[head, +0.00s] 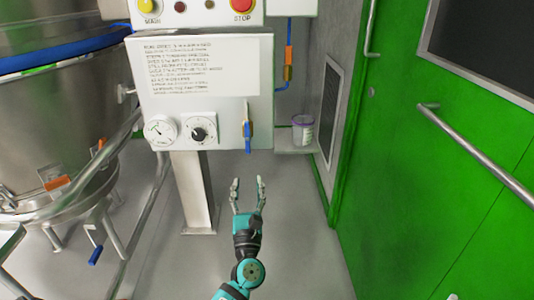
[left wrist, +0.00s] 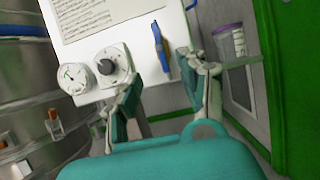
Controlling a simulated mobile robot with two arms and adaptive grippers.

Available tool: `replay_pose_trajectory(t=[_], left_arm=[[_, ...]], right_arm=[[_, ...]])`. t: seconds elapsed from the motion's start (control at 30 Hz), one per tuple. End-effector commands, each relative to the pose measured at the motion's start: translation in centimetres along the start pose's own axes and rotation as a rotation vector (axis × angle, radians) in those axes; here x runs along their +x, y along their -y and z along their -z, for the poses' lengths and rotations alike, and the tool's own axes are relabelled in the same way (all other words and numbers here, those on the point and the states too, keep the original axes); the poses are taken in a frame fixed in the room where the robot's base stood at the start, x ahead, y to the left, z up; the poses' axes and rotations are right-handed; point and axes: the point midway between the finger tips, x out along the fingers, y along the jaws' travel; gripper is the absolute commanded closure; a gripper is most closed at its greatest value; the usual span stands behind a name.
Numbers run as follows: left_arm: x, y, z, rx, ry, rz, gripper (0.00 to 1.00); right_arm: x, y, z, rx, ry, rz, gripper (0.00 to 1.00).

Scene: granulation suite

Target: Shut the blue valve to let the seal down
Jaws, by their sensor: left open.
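The blue valve (head: 248,128) has a blue lever hanging vertically on the right part of the white panel (head: 225,85). It also shows in the left wrist view (left wrist: 160,47), between and beyond the fingers, near the right finger. My left gripper (head: 248,182) is open and empty, below the valve and apart from it in the head view. In the left wrist view the gripper's fingers (left wrist: 165,85) are spread toward the panel. The seal cannot be made out with certainty. My right gripper does not show.
The panel also bears a dial gauge (head: 160,131), a black knob (head: 202,130) and a printed notice. A steel vessel (head: 60,130) with rails stands at left. A purple-lidded tub (head: 302,130) sits on a ledge at right, near a green door (head: 430,190). Floor around the post is clear.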

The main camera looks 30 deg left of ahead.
Motion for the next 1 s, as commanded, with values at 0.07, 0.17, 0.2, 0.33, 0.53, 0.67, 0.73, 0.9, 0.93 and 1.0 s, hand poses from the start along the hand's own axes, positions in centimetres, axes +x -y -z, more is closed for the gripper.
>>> replay_pose_trajectory(t=[0.07,0.17,0.2,0.33,0.53,0.67,0.73,0.9,0.93,1.0], left_arm=[[0.7,-0.1,-0.2,-0.013,0.005,-0.006,0.58],[2.0,-0.1,-0.4,-0.011,0.006,-0.004,0.58],[2.7,-0.1,-0.4,-0.010,0.006,-0.004,0.58],[5.5,0.0,-0.4,-0.008,0.006,-0.003,0.58],[9.9,0.0,-0.3,-0.007,0.005,-0.002,0.58],[12.6,0.0,-0.2,-0.005,0.004,-0.002,0.58],[13.9,-0.1,-0.2,-0.005,0.004,-0.002,0.58],[16.2,0.0,-0.2,-0.005,0.003,-0.001,0.58],[16.5,0.0,-0.2,-0.005,0.002,-0.001,0.58],[17.0,0.0,-0.2,-0.005,0.002,-0.001,0.58]], right_arm=[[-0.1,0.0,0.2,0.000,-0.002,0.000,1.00],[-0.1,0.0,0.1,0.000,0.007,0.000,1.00],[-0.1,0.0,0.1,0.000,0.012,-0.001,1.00],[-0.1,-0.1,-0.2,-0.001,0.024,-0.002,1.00],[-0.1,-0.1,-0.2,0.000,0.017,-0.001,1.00],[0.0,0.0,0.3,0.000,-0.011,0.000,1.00],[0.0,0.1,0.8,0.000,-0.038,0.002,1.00],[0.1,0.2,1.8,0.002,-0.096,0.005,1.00],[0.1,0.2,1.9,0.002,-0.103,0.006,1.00],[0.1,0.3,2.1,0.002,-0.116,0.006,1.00]])
